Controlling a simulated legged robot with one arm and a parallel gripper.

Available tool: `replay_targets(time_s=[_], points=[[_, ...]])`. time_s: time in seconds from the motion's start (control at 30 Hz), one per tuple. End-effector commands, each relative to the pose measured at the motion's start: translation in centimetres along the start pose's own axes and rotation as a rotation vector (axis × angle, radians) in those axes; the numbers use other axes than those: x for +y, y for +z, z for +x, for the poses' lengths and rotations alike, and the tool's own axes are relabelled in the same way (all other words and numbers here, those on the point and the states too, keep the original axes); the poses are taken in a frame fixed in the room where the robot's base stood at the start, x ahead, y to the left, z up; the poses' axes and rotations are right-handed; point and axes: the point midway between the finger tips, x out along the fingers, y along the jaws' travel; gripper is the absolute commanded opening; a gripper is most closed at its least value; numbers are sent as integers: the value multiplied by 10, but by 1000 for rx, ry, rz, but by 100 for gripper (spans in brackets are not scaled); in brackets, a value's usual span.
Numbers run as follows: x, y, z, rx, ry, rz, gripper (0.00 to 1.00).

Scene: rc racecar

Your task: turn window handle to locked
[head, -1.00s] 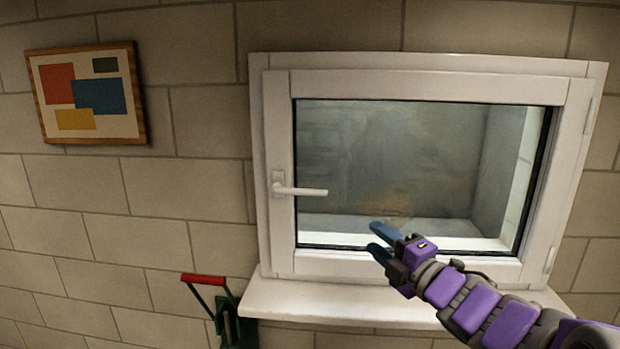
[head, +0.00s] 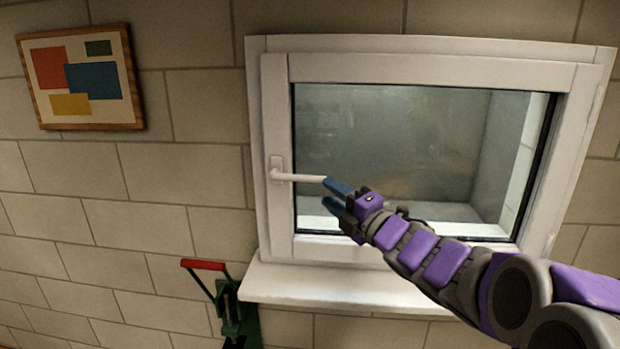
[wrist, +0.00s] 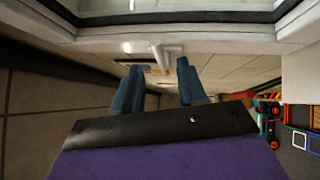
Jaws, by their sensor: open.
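The white window handle (head: 300,177) is on the left side of the window frame. Its lever points right, roughly horizontal, over the edge of the glass. My gripper (head: 332,196) has blue fingers and is close to the lever's free end, at its right and slightly below in the head view. In the wrist view the fingers of my gripper (wrist: 158,72) are spread apart. The white handle (wrist: 158,55) shows between and just beyond the fingertips there. I cannot tell whether a finger touches it. The window (head: 420,140) looks closed.
A white sill (head: 330,287) juts out below the window. A green device with a red handle (head: 205,265) stands below and left of it. A framed picture (head: 82,77) hangs on the block wall at the left. Colourful items (wrist: 268,120) show at the right in the wrist view.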

Motion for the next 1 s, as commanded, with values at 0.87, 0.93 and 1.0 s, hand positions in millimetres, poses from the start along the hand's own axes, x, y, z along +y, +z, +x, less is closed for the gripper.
replay_targets(time_s=[0.87,0.93,1.0], points=[[1,-1,79,0,1,1,41],[0,-1,79,0,0,1,39],[0,-1,79,0,0,1,33]])
